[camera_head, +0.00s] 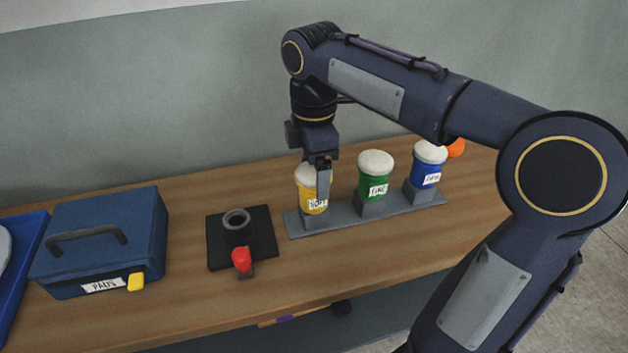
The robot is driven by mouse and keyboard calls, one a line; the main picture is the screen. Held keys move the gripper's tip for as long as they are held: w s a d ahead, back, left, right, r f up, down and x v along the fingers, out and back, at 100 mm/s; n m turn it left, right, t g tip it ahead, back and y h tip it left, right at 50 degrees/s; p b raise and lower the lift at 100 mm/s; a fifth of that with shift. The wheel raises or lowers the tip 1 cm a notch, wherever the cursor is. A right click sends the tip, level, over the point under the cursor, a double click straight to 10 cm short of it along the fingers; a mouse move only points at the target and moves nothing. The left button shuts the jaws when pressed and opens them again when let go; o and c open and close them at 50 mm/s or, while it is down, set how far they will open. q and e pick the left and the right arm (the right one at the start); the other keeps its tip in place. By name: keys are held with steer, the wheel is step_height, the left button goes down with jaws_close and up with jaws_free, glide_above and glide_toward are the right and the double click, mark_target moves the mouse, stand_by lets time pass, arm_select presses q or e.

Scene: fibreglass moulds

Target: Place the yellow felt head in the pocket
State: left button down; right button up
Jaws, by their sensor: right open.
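The yellow felt head (303,196) has a pale domed top and a white label. It stands upright at the left end of a grey rack (343,216). My right gripper (319,188) points down at it from above; one finger covers part of its right side and label. The jaws are open, and the other finger is hidden, so contact is unclear. A black plate (262,236) to the left carries a grey, ring-topped round holder (236,219) with a dark opening, which may be the pocket. A red knob (241,259) is at its front. My left gripper is out of view.
Green (373,173) and blue (426,174) heads stand in the rack to the right, with an orange ball (456,148) behind the blue one. A blue box (143,227) labelled PADS and a blue tray (29,262) are left. Bare wooden table (185,295) lies in front.

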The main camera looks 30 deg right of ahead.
step_height(320, 180, up, 7)
steer(key=shift+f+p, duration=0.1)
steer(key=shift+p, duration=0.65)
